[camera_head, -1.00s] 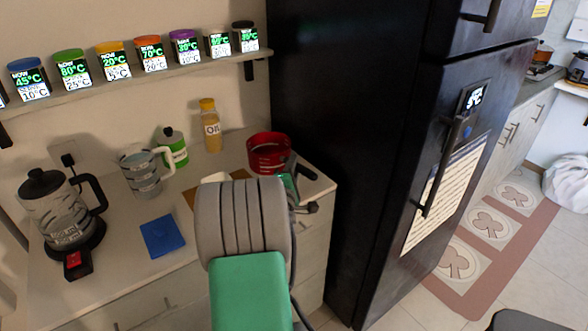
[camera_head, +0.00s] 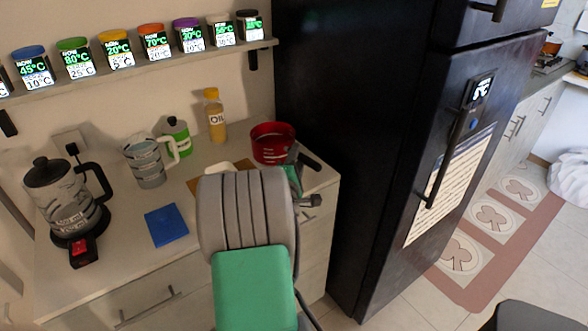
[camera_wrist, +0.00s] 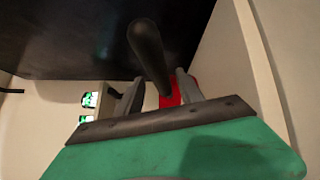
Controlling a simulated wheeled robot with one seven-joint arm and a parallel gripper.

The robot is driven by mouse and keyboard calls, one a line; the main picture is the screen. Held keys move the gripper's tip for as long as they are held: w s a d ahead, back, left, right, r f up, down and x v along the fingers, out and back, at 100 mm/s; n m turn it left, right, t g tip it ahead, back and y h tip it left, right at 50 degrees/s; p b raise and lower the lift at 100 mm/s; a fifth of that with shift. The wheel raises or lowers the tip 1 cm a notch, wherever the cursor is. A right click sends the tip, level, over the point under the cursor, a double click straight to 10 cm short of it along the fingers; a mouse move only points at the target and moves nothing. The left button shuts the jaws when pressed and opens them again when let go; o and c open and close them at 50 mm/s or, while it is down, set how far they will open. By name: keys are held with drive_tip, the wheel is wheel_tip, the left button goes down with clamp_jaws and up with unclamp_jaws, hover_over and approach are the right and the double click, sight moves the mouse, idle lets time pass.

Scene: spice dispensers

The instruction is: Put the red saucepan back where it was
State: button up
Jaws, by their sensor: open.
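The red saucepan (camera_head: 272,144) stands upright on the counter at its right end, near the fridge. Its dark handle (camera_head: 309,161) points right and towards the front. My gripper (camera_wrist: 158,84) is open in the wrist view, with the dark handle (camera_wrist: 148,45) showing between and beyond its fingers. A strip of the red pan shows between the fingers. I cannot tell whether a finger touches the handle. In the head view my own arm hides most of the gripper.
A black fridge (camera_head: 400,130) stands right beside the counter. Spice dispensers line the shelf (camera_head: 150,71) above.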

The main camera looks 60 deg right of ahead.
drive_tip(key=b+v, duration=0.2)
drive_tip(key=v, duration=0.9)
